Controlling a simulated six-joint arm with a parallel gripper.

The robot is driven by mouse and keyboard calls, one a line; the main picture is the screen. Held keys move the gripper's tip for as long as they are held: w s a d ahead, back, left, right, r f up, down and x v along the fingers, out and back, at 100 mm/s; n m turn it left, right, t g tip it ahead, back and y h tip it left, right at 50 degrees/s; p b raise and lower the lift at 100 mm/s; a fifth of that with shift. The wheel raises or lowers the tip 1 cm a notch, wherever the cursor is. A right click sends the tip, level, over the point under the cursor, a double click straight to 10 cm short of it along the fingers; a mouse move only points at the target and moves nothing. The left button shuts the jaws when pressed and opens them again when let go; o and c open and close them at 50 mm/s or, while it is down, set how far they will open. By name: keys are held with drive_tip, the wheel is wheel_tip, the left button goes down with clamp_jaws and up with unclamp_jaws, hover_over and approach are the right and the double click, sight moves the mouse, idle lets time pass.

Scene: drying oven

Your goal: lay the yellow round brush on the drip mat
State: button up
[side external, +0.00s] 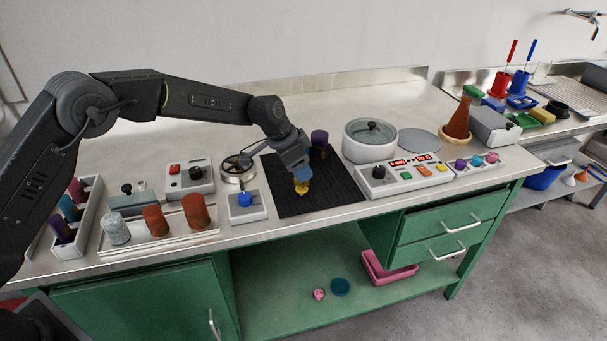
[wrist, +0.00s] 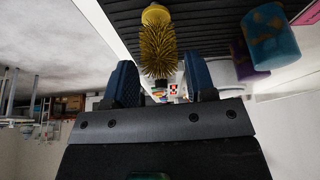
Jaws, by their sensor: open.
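The yellow round brush (side external: 302,188) is directly below my gripper (side external: 299,176), over the black ribbed drip mat (side external: 338,190), in the side view. In the wrist view the brush (wrist: 158,48) shows its bristles toward my gripper (wrist: 160,82), in line with the gap between the two blue fingers. The fingers are apart and no grip on the brush shows. The brush appears to rest on the mat (wrist: 205,30), but the contact under it is hidden. In the side view my gripper covers its upper part.
A purple cylinder (side external: 319,138) stands at the mat's back; the wrist view shows it (wrist: 246,66) beside a teal one (wrist: 268,35). A blue-button box (side external: 247,204) is left of the mat. A white pot (side external: 370,140) and control panel (side external: 404,176) are right. The mat's front right is clear.

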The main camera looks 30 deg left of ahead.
drive_tip(key=v, duration=0.8)
drive_tip(key=shift+r, duration=0.3)
drive_tip(key=shift+s+a, duration=0.15)
drive_tip(key=s+a+r+n+t+y, duration=0.1)
drive_tip(key=s+a+r+n, duration=0.35)
drive_tip(key=s+r, duration=0.9)
drive_tip(key=s+a+f+n+y, duration=0.1)
drive_tip(key=s+a+f+n, duration=0.1)
drive_tip(key=s, duration=0.9)
drive_tip(key=s+a+f+n+t+y, duration=0.1)
drive_tip(key=s+a+f, duration=0.1)
drive_tip(key=s, duration=1)
drive_tip(key=shift+s+a+n, duration=0.3)
drive_tip(key=shift+a+n, duration=0.05)
drive_tip(key=shift+a, duration=0.5)
drive_tip(key=shift+f, duration=0.1)
